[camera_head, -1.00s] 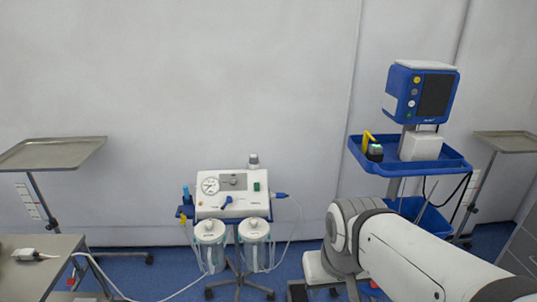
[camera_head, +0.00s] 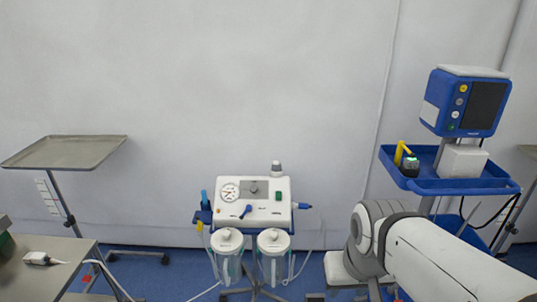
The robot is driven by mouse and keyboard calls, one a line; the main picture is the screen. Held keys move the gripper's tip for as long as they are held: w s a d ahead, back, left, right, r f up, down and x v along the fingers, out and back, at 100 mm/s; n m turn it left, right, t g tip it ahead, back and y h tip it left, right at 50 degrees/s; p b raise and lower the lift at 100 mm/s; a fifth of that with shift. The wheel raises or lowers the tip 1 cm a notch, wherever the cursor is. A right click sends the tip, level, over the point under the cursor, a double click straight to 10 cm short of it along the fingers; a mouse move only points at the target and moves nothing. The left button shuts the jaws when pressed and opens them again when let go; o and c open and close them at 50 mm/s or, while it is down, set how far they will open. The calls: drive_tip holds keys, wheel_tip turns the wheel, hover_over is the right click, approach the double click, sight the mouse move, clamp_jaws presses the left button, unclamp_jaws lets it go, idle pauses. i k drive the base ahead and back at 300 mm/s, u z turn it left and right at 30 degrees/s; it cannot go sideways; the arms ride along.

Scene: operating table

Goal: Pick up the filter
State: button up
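I cannot tell for sure which piece is the filter. A white suction machine (camera_head: 262,213) with a round gauge stands at the lower middle, against the wall. A small grey-white cap-like piece (camera_head: 277,169) stands upright on its top right. A blue fitting (camera_head: 302,206) sticks out of its right side. Two clear canisters with white lids (camera_head: 228,240) hang below its front. A white piece of my arm shows at the lower right, but my gripper is outside the picture.
An empty metal tray stand (camera_head: 66,152) is at the left. A metal table (camera_head: 40,262) with a small white device (camera_head: 38,258) is at the lower left. A blue cart (camera_head: 440,184) with a monitor (camera_head: 464,102) stands at the right. Tubes hang near the canisters.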

sight(276, 166)
drive_tip(key=i, duration=1.4)
drive_tip(key=z, duration=0.05)
